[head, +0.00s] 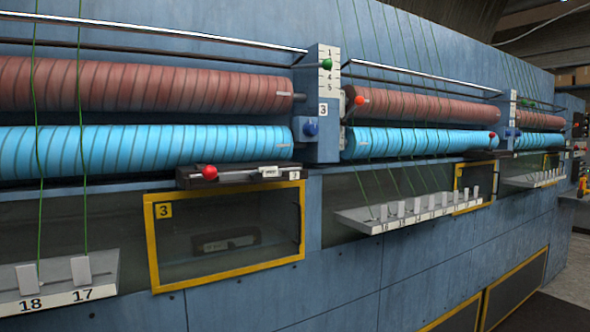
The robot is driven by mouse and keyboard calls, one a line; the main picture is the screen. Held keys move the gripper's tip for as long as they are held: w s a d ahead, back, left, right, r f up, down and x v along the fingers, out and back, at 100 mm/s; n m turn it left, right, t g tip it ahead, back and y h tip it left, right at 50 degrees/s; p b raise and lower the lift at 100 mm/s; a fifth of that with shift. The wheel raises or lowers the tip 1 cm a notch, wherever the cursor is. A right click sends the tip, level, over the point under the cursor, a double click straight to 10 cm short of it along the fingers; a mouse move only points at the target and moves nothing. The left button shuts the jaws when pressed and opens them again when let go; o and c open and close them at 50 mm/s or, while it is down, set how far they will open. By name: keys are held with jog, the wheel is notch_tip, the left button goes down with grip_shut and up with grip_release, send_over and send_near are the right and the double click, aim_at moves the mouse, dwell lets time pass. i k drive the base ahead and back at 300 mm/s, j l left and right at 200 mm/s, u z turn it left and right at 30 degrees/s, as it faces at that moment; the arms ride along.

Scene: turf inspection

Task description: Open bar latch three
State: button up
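A dark latch bar (245,174) runs along the top of a yellow-framed window marked 3 (165,210) in the head view. A red knob (208,171) stands near its left end. A small white tag (270,172) sits towards its right end, and a small plate at that end is too small to read surely. I cannot tell whether the latch is open or shut. The window (225,268) looks closed, with a dark handle at its right edge and a dark object behind the glass. My gripper is not in view.
A post marked 3 (322,140) carries a green knob (327,64) and a blue knob (310,128). Brown rollers (140,85) and blue rollers (140,150) span the machine. Numbered ledges (75,295) jut out, crossed by green threads. Dark floor shows at right.

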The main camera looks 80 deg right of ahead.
aim_at(209, 172)
jog(key=z, duration=1.95)
